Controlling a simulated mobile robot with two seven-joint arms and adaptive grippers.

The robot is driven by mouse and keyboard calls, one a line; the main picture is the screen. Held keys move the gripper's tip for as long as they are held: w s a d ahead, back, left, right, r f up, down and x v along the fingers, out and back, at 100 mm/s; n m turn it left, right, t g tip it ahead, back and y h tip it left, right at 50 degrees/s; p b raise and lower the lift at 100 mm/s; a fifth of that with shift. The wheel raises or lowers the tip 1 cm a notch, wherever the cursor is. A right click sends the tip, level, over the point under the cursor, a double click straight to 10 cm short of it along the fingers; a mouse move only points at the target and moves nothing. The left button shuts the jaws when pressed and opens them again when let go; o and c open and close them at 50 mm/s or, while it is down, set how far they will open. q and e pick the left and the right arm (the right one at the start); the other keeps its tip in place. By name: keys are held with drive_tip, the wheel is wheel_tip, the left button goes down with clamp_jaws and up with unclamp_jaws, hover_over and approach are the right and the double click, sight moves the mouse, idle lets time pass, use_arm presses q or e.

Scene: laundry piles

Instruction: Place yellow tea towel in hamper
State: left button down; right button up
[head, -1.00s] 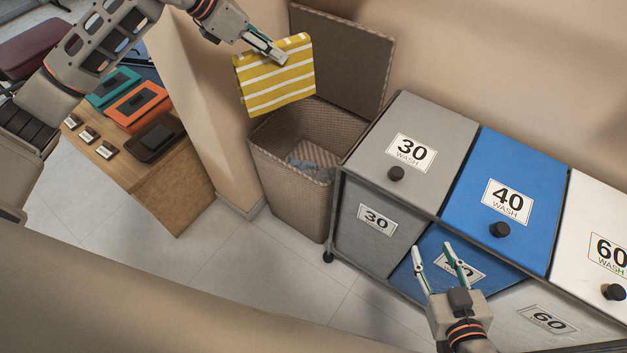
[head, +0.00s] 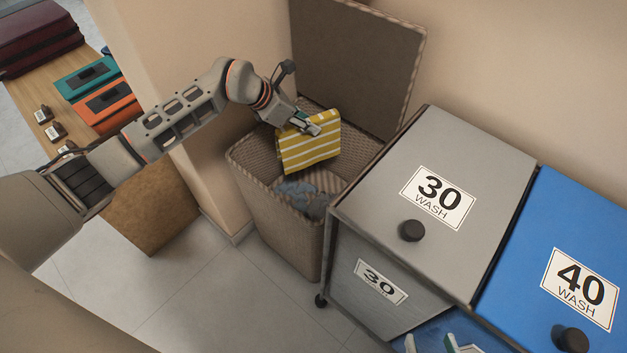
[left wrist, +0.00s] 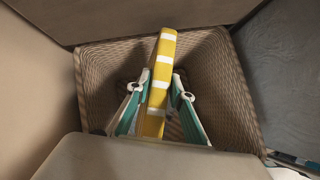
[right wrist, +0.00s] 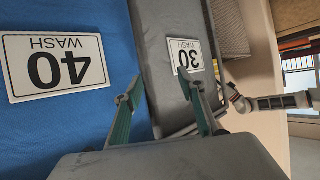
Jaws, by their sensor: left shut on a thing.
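The yellow tea towel (head: 310,148) with white stripes is folded and held in my left gripper (head: 308,126). It hangs over the open mouth of the wicker hamper (head: 270,215). In the left wrist view the towel (left wrist: 158,85) stands on edge between the fingers of the left gripper (left wrist: 160,105), with the hamper's woven walls (left wrist: 215,85) around it. The hamper lid (head: 352,60) is up against the wall. My right gripper (right wrist: 160,105) is open and empty near the wash bins; its fingertips just show at the head view's bottom edge.
Blue-grey cloth (head: 303,197) lies inside the hamper. The grey 30 wash bin (head: 440,225) stands right beside it, with the blue 40 wash bin (head: 560,225) further right. A wooden table (head: 150,215) with several cases is at left. A wall corner rises behind.

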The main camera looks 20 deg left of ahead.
use_arm(q)
wheel_tip(320, 180, down, 19)
drive_tip(key=b, duration=0.6)
drive_tip(key=shift+s+r, duration=0.15)
use_arm(e)
drive_tip(key=s+a+m+y, duration=0.1)
drive_tip(key=a+m, duration=0.5)
drive_tip(key=a, duration=0.1)
drive_tip(key=shift+s+f+t, duration=0.35)
drive_tip(key=shift+t, duration=0.05)
use_arm(q)
drive_tip(key=shift+f, duration=0.2)
drive_tip(key=c, duration=1.8)
unclamp_jaws()
